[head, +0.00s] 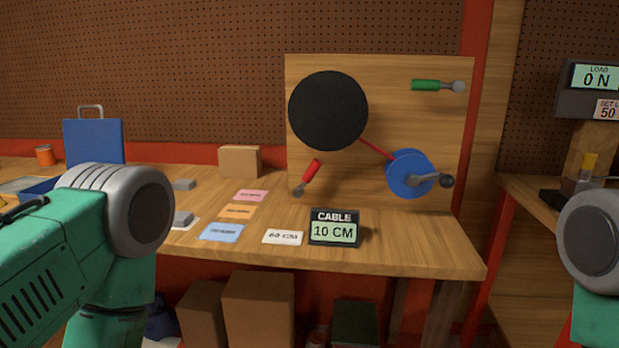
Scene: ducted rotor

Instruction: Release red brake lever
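The red brake lever (311,171) is on the lower left of the upright wooden board (380,75). It tilts up to the right from its grey pivot (298,190). Above it is a large black disc (328,111). A red cable (375,148) runs from the disc to a blue drum (405,172) with a grey crank (435,180). A green lever (432,86) lies level at the upper right of the board. Parts of my arms show at the lower left and right edge, well apart from the red lever. Neither of my grippers is in view.
A display (334,228) reading CABLE 10 CM stands at the bench's front. Coloured cards (237,211), a cardboard box (240,162) and a blue case (94,141) are to its left. A load display (594,76) reads 0 N at right. Bench space before the red lever is mostly clear.

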